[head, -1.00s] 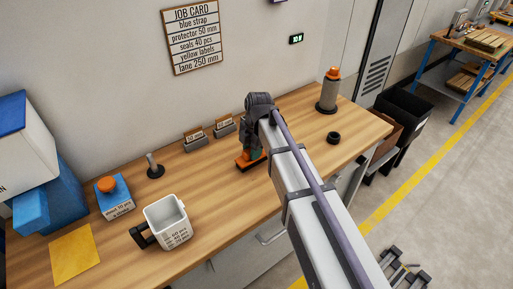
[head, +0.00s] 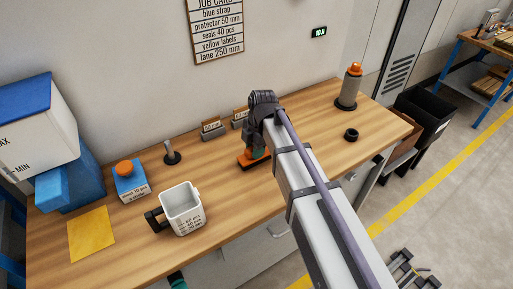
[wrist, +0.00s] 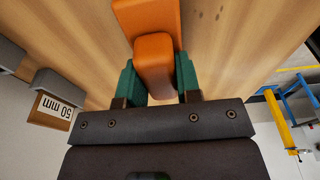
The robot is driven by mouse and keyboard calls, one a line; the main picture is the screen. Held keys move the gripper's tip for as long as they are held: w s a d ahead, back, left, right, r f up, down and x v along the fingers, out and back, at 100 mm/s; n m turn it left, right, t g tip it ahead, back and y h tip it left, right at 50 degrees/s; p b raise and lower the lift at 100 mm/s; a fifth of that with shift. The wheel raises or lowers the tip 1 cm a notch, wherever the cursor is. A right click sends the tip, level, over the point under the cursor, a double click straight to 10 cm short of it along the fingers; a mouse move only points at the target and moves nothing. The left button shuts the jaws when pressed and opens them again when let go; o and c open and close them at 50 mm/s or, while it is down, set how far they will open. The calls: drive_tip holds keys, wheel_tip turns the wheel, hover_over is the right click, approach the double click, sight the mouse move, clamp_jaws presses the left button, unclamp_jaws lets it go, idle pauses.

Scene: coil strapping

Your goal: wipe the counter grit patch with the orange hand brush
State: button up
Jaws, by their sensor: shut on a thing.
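The orange hand brush (head: 248,162) is at the counter top, near the middle of the head view; I cannot tell whether its bristles touch the wood. My gripper (head: 257,151) is shut on its orange handle. In the wrist view the green fingers of my gripper (wrist: 160,85) press both sides of the brush handle (wrist: 153,55), and the wider brush body (wrist: 147,15) lies beyond. A few small dark specks (wrist: 219,13) show on the wood right of the brush; they may be the grit patch. My arm hides part of the counter.
Two card holders (head: 212,128) stand behind the brush by the wall. A black ring (head: 351,134) and an orange-topped cylinder (head: 350,88) are to the right. A white jug (head: 182,208), a blue box (head: 131,181) and a yellow sheet (head: 91,233) are left. Bare wood lies between.

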drive_tip(key=shift+r+p, duration=2.9)
drive_tip(key=shift+r, duration=0.1)
wheel_tip(320, 180, up, 3)
drive_tip(key=p, duration=0.3)
drive_tip(key=shift+r, duration=0.1)
